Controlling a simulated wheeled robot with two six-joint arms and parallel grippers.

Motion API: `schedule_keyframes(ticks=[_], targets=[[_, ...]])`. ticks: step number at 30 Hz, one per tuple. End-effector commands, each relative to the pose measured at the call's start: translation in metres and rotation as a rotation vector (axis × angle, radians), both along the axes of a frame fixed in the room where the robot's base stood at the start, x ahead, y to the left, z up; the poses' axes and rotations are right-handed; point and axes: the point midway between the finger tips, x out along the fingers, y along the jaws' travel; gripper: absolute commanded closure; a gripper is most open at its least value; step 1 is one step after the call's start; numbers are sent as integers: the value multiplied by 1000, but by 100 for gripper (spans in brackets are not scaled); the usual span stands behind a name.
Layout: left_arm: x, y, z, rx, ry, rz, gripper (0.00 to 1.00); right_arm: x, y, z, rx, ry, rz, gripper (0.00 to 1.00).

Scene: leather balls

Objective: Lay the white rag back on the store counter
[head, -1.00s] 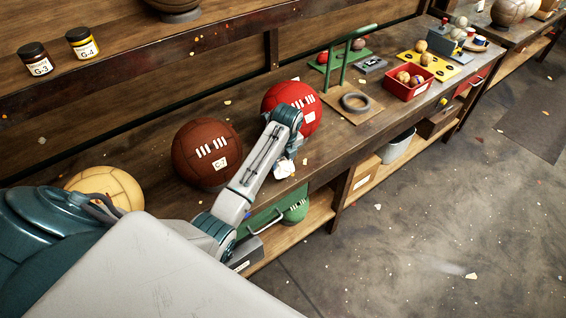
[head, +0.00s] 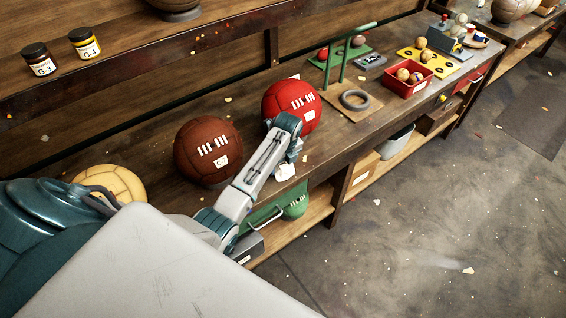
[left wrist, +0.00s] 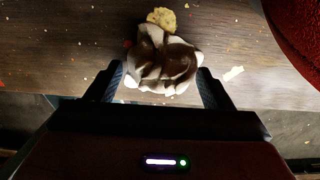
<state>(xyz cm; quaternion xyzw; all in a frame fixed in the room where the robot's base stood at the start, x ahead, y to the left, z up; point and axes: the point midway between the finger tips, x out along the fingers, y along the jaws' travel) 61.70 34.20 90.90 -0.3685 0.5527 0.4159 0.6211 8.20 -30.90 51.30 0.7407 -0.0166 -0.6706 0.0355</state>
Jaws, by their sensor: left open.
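The white rag (head: 286,172) lies crumpled near the front edge of the store counter (head: 335,145), below the red ball in the head view. In the left wrist view the rag (left wrist: 165,62) is a bunched white heap, mostly in brown shadow. My left gripper (left wrist: 160,80) is open, with one finger on each side of the rag's near part. I cannot tell whether the fingers touch it. In the head view my left gripper (head: 291,158) is partly hidden by its own wrist. My right gripper is not in view.
A red ball (head: 291,104) and a brown ball (head: 207,152) sit close by on the counter; a tan ball (head: 110,183) is further left. Below is a shelf (head: 300,225).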

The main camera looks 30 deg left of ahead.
Motion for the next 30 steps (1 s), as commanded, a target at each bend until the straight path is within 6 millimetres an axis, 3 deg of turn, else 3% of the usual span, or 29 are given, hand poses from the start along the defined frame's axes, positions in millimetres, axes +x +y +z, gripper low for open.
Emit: schedule_keyframes(ticks=[7, 21, 30], targets=[[1, -1, 11, 1, -4, 0, 25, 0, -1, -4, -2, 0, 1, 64], [-4, -11, 103, 0, -3, 0, 25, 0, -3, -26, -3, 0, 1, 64], [-5, -13, 122, 0, 1, 0, 25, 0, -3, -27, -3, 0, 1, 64]])
